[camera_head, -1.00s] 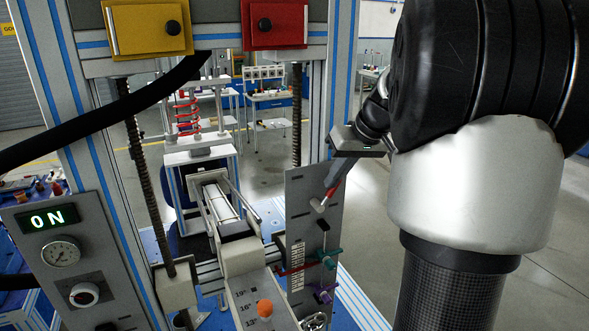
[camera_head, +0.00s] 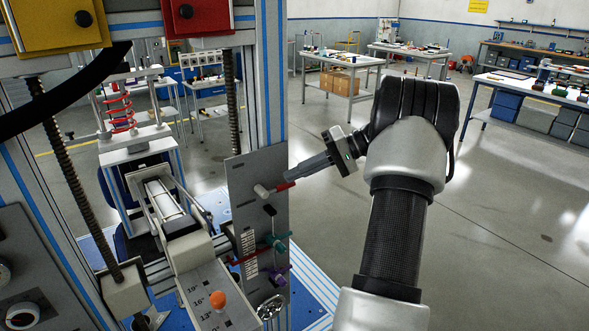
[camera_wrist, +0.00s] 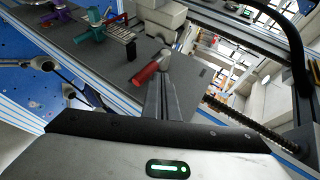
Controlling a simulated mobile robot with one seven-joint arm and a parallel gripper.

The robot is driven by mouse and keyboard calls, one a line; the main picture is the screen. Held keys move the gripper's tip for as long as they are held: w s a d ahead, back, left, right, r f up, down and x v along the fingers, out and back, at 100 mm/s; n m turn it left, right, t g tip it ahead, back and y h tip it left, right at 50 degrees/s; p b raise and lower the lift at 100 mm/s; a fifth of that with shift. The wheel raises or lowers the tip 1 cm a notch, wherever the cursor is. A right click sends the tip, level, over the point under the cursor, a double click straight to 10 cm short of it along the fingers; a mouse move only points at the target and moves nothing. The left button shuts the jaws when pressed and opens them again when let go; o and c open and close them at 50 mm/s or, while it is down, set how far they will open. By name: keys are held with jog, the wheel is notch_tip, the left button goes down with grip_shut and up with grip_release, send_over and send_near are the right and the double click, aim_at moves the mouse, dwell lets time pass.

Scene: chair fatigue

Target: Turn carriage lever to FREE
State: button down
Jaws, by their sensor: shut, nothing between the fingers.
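A lever with a pale hub and a red grip (camera_head: 283,187) is on the upper part of a grey upright panel (camera_head: 241,172). Its red grip points right in the head view. My gripper (camera_head: 291,177) is shut with nothing between its fingers, and its tips are close to the red grip. In the wrist view the fingers (camera_wrist: 166,92) lie right beside the red grip (camera_wrist: 145,73). I cannot tell whether they touch. No FREE marking is legible, so the pictures do not confirm which lever is the carriage one.
Lower on the panel are a teal lever (camera_head: 276,241) and a purple lever (camera_head: 275,278). An orange knob (camera_head: 217,299) sits on a marked sloped plate to the left. The machine frame (camera_head: 268,75) stands behind. Open floor (camera_head: 500,210) lies to the right.

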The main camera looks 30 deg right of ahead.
jog(key=shift+d+f, duration=0.15)
jog(key=shift+f, duration=0.3)
jog(key=shift+s+d+f, duration=0.1)
jog(key=shift+f, duration=0.15)
